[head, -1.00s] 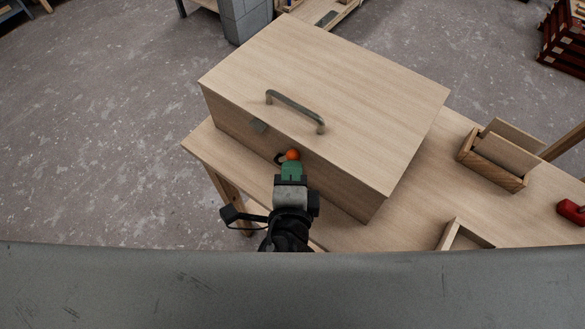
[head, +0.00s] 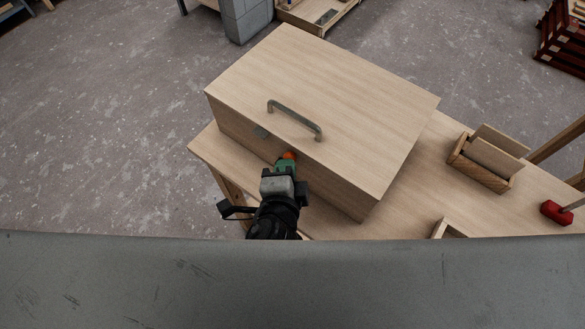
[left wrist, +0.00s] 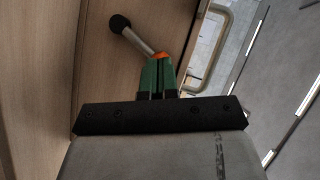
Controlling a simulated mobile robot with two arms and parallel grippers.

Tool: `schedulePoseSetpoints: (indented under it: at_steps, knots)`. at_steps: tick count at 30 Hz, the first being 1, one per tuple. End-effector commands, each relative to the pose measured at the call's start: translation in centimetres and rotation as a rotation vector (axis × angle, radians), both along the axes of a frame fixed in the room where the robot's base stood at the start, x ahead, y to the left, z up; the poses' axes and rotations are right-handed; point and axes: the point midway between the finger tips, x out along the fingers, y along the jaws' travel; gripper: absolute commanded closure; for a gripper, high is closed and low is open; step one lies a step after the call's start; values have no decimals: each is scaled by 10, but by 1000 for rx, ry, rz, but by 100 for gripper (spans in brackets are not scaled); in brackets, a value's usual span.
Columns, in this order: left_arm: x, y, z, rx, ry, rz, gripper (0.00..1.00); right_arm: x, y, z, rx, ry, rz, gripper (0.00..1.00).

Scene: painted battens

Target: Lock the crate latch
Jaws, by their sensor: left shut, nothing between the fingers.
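The crate is a closed, pale wooden box (head: 330,105) with a grey bar handle (head: 294,119) on its lid. On the crate's front is an orange latch part (head: 289,155); in the left wrist view a metal lever (left wrist: 139,40) with a black ball end (left wrist: 120,24) runs from the orange part (left wrist: 161,56). My left gripper (head: 286,165), with green fingers, is shut and empty at the orange part. The fingers partly hide the latch; I cannot tell whether they touch it. My right gripper is not in view.
The crate stands on a wooden table (head: 405,215). To its right are an open wooden box with a slanted board (head: 480,175) and a red object (head: 556,212). A small wooden tray (head: 447,230) is at the near edge. Concrete floor lies to the left.

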Motion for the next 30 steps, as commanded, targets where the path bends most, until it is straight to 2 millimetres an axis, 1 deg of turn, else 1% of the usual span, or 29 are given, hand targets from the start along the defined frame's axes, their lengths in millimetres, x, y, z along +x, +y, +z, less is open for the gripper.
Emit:
schedulePoseSetpoints:
  at_steps: [1, 3, 6, 9, 12, 15, 21, 27, 30]
  knots:
    - [2, 3, 10, -27, 22, 2, 100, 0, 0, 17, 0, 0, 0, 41]
    - [4, 7, 13, -72, 56, 3, 100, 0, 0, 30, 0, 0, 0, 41]
    - [9, 13, 17, -149, 112, 3, 100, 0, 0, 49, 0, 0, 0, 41]
    - [13, 19, 18, -225, 166, 2, 100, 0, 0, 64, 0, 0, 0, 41]
    - [17, 24, 17, -229, 170, 2, 100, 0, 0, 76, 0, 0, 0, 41]
    - [22, 31, 17, -227, 168, 1, 100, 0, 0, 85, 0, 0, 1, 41]
    - [31, 42, 13, -227, 168, 1, 100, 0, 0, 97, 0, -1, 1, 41]
    - [37, 52, 10, -228, 167, 0, 100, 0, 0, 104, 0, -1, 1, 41]
    - [37, 51, 8, -229, 167, 0, 100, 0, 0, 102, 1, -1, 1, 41]
